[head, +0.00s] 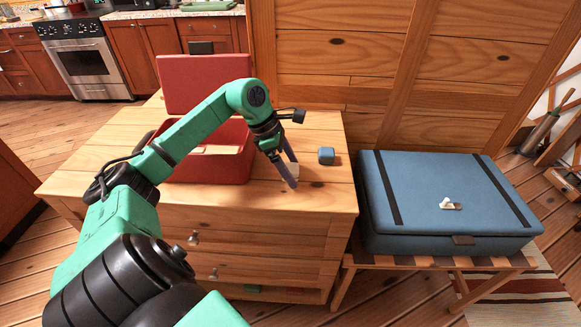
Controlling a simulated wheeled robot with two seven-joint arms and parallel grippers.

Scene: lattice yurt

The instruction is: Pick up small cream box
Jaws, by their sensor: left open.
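A small cream box (294,169) sits on the wooden dresser top (315,203), near its right side, and is partly hidden by my left gripper's fingers. My left gripper (293,174) points down at the cream box, with its fingers apart. One finger passes in front of the box; I cannot tell whether either finger touches it. My right gripper is not in view.
A blue suitcase (440,222) lies on a slatted stand at right. The dresser's front right is clear.

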